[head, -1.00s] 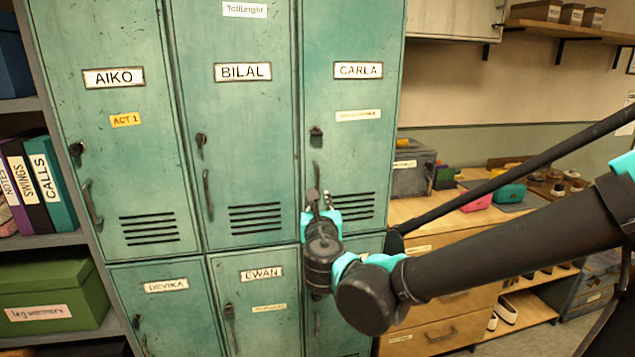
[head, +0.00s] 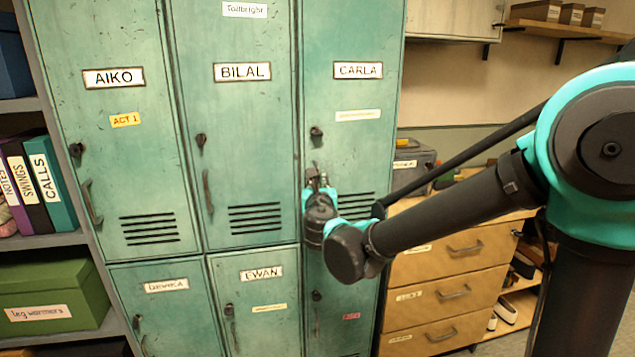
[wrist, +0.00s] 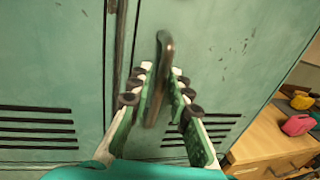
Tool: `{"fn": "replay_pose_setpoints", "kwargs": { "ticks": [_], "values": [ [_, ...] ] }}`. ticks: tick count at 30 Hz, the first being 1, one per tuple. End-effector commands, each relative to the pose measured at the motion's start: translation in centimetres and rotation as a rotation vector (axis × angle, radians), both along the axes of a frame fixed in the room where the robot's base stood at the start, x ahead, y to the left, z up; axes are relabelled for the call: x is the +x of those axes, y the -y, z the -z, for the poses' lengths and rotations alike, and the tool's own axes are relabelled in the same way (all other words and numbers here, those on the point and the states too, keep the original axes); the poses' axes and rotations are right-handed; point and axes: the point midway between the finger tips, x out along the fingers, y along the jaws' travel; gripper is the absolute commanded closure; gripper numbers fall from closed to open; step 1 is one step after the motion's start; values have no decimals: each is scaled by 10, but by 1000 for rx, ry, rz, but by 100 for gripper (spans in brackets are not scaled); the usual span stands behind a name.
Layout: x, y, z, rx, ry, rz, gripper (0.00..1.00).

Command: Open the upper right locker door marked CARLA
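The CARLA locker door (head: 352,100) is the green upper right door, and it looks shut in its frame. Its dark latch knob (head: 316,136) sits at the left side below the name plate. My gripper (head: 317,180) is in front of the door's handle, hiding most of it in the head view. In the wrist view the dark upright handle (wrist: 164,62) stands between the two fingers (wrist: 162,92), its upper end rising past the tips. The fingers are apart, with gaps beside the handle; I see no clear contact.
The BILAL locker (head: 236,100) adjoins on the left, and the EWAN locker (head: 262,320) is at lower middle. A wooden drawer unit (head: 432,270) stands to the right. Binders (head: 40,180) and a green box (head: 50,295) are on the left shelf.

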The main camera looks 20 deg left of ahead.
Motion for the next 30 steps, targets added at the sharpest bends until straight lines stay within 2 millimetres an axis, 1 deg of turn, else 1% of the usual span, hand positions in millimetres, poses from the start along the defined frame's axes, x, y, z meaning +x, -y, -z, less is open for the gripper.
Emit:
{"fn": "replay_pose_setpoints", "kwargs": {
  "ticks": [1, 4, 6, 22, 26, 30],
  "values": [
    [0, 0, 0, 0, 0, 0, 81],
    [0, 0, 0, 0, 0, 0, 94],
    [0, 0, 0, 0, 0, 0, 100],
    [-1, 1, 0, 0, 0, -7, 100],
    [-5, 4, 0, 0, 0, -35, 100],
    [-12, 10, 0, 0, 0, -98, 100]
  ]
}}
